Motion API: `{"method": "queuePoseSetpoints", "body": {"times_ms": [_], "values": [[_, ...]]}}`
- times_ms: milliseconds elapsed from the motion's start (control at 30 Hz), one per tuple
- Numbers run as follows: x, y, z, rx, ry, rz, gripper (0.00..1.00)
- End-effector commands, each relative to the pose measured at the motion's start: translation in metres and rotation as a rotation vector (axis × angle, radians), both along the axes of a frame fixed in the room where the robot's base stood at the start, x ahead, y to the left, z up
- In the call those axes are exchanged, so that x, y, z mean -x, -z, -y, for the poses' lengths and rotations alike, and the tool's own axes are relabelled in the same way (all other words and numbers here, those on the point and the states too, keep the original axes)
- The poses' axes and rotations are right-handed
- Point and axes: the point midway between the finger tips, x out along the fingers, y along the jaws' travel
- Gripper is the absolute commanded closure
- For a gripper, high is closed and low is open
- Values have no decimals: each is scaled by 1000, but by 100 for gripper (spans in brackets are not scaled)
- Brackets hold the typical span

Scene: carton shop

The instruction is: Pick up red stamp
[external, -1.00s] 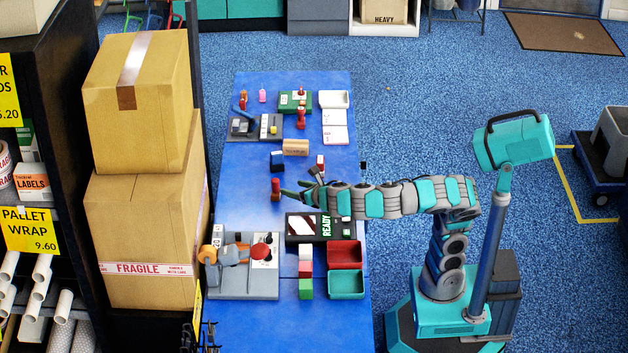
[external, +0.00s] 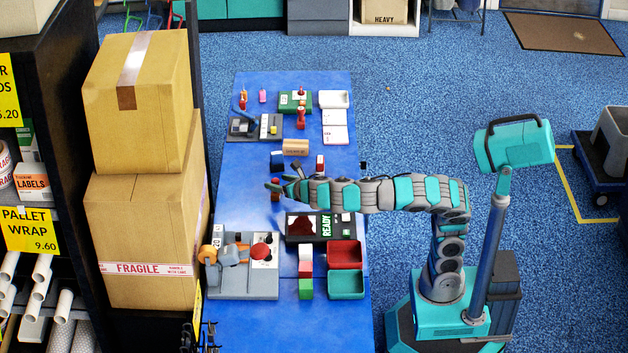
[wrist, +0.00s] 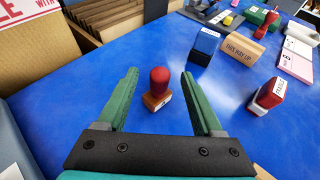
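A stamp with a rounded red handle and a wooden base (wrist: 157,88) stands upright on the blue table. In the wrist view it sits between the two green fingers of my gripper (wrist: 160,73), with space on both sides. My gripper is open and holds nothing. In the external view my gripper (external: 280,180) is over the middle of the table, and the stamp (external: 275,197) is mostly hidden behind it. A red and white block-shaped stamp (wrist: 268,97) stands to the right in the wrist view. Another red stamp (external: 301,119) is farther back.
A blue stamp (wrist: 204,46) and a wooden "THIS WAY UP" block (wrist: 242,49) stand just beyond. A black "READY" device (external: 305,227), a grey machine (external: 240,285), and red (external: 346,254) and green trays (external: 346,284) are nearer. Cartons (external: 150,240) stand left of the table.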

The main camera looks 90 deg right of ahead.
Motion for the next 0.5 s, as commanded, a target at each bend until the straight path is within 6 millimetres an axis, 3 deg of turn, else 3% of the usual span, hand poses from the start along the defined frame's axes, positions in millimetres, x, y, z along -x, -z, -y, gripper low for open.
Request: {"method": "queuePoseSetpoints", "body": {"times_ms": [67, 500], "values": [[0, 0, 0, 0, 0, 0, 40], [0, 0, 0, 0, 0, 0, 90]]}}
